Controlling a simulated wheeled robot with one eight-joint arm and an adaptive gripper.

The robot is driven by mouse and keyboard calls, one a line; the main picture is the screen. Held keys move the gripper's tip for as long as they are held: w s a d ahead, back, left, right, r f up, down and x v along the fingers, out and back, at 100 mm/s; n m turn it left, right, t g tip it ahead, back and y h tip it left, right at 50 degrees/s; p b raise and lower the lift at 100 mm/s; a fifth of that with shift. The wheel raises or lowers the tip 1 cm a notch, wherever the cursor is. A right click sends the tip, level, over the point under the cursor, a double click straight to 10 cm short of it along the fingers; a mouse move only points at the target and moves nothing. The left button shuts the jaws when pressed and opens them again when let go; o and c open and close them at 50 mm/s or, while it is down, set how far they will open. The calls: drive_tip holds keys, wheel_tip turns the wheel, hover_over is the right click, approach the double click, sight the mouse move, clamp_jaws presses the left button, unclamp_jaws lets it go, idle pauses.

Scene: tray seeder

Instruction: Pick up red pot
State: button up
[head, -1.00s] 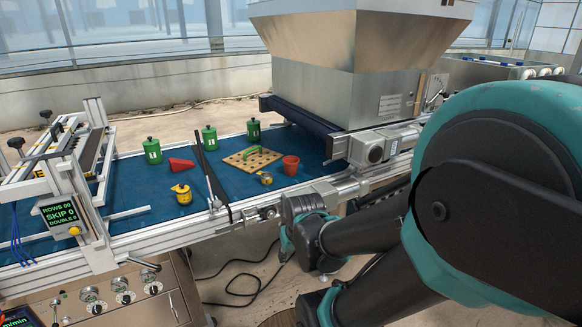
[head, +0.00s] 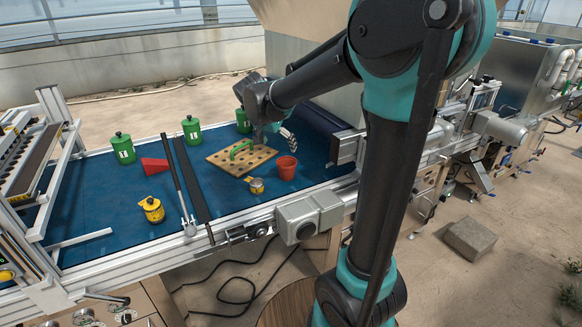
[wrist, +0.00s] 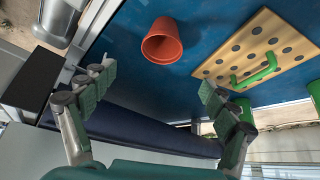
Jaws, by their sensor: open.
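The red pot (head: 287,167) stands upright on the blue belt, in front of and right of the wooden hole board. In the wrist view the red pot (wrist: 162,42) shows its open, empty-looking mouth, beyond the fingertips and roughly between their lines. My gripper (head: 282,132) is above the back right of the belt, behind the pot and apart from it. In the wrist view my gripper (wrist: 155,82) has its two fingers spread wide with nothing between them. In the head view part of the gripper is hidden by my arm.
The wooden hole board (head: 213,157) with a green handle (head: 241,147) lies left of the pot. A small yellow-banded tin (head: 257,186) is close by. Green canisters (head: 192,130), a red wedge (head: 155,165) and a yellow pot (head: 152,209) stand farther left. Dark bars (head: 190,180) cross the belt.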

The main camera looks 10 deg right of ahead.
sight(287, 160)
drive_tip(key=x, duration=1.1)
drive_tip(key=shift+d+f, duration=0.15)
drive_tip(key=shift+f, duration=0.15)
drive_tip(key=shift+x, duration=2.65)
drive_tip(key=shift+w, duration=0.1)
drive_tip(key=shift+c, duration=0.3)
drive_tip(key=c, duration=1)
drive_tip(key=shift+c, duration=0.2)
